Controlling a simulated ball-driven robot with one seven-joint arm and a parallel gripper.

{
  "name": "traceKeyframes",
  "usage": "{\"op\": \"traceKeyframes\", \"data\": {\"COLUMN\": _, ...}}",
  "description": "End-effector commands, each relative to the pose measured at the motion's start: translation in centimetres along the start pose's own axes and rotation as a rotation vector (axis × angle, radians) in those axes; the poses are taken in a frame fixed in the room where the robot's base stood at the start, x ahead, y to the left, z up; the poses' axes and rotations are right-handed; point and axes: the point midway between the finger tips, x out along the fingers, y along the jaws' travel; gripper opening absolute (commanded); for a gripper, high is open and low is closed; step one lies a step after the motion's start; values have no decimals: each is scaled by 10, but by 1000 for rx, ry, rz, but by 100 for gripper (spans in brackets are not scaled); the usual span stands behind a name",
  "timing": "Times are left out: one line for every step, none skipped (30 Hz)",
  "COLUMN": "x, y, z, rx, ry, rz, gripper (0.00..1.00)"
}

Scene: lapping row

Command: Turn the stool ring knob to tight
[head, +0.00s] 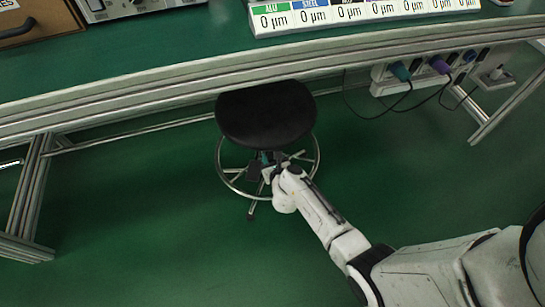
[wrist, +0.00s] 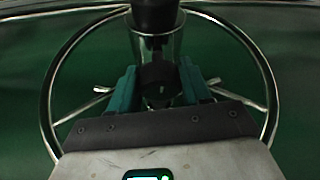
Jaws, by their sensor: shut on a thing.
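The stool has a round black seat (head: 265,112) and a chrome foot ring (head: 221,165) around its post, under the bench edge. The ring also shows as a large hoop in the wrist view (wrist: 47,95). My gripper (head: 264,160) reaches in below the seat, inside the ring outline. In the wrist view its teal fingers (wrist: 158,88) stand on both sides of a dark knob (wrist: 158,75) at the post and are shut on it. The knob is hidden by my gripper in the head view, and I cannot read any marking of its setting.
The bench's metal front rail (head: 120,88) runs above the stool. A power strip (head: 385,86) with plugs and hanging cables is to the right. A bench leg (head: 30,190) stands at left. The green floor (head: 150,250) in front is clear.

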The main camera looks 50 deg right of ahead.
Motion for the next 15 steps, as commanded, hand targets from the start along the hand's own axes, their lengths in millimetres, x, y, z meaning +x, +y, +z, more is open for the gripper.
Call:
{"op": "traceKeyframes", "data": {"x": 0, "y": 0, "z": 0, "rx": 0, "ry": 0, "rz": 0, "gripper": 18}}
{"op": "traceKeyframes", "data": {"x": 0, "y": 0, "z": 0, "rx": -1, "ry": 0, "rz": 0, "gripper": 18}}
{"op": "traceKeyframes", "data": {"x": 0, "y": 1, "z": 0, "rx": -5, "ry": 0, "rz": -1, "gripper": 18}}
{"op": "traceKeyframes", "data": {"x": 0, "y": 1, "z": 0, "rx": -11, "ry": 0, "rz": -3, "gripper": 18}}
{"op": "traceKeyframes", "data": {"x": 0, "y": 1, "z": 0, "rx": -20, "ry": 0, "rz": -6, "gripper": 17}}
{"op": "traceKeyframes", "data": {"x": 0, "y": 2, "z": 0, "rx": -37, "ry": 0, "rz": -12, "gripper": 17}}
{"op": "traceKeyframes", "data": {"x": 0, "y": 2, "z": 0, "rx": -49, "ry": 0, "rz": -16, "gripper": 17}}
{"op": "traceKeyframes", "data": {"x": 0, "y": 2, "z": 0, "rx": -61, "ry": 0, "rz": -22, "gripper": 17}}
{"op": "traceKeyframes", "data": {"x": 0, "y": 2, "z": 0, "rx": -74, "ry": -1, "rz": -27, "gripper": 17}}
{"op": "traceKeyframes", "data": {"x": 0, "y": 1, "z": 0, "rx": -77, "ry": -1, "rz": -30, "gripper": 18}}
{"op": "traceKeyframes", "data": {"x": 0, "y": 1, "z": 0, "rx": -78, "ry": 0, "rz": -31, "gripper": 18}}
{"op": "traceKeyframes", "data": {"x": 0, "y": 0, "z": 0, "rx": -77, "ry": 0, "rz": -31, "gripper": 18}}
{"op": "traceKeyframes", "data": {"x": 0, "y": 0, "z": 0, "rx": -77, "ry": 0, "rz": -31, "gripper": 18}}
{"op": "traceKeyframes", "data": {"x": 0, "y": 0, "z": 0, "rx": -77, "ry": 0, "rz": -31, "gripper": 18}}
{"op": "traceKeyframes", "data": {"x": 0, "y": 0, "z": 0, "rx": -77, "ry": 0, "rz": -30, "gripper": 18}}
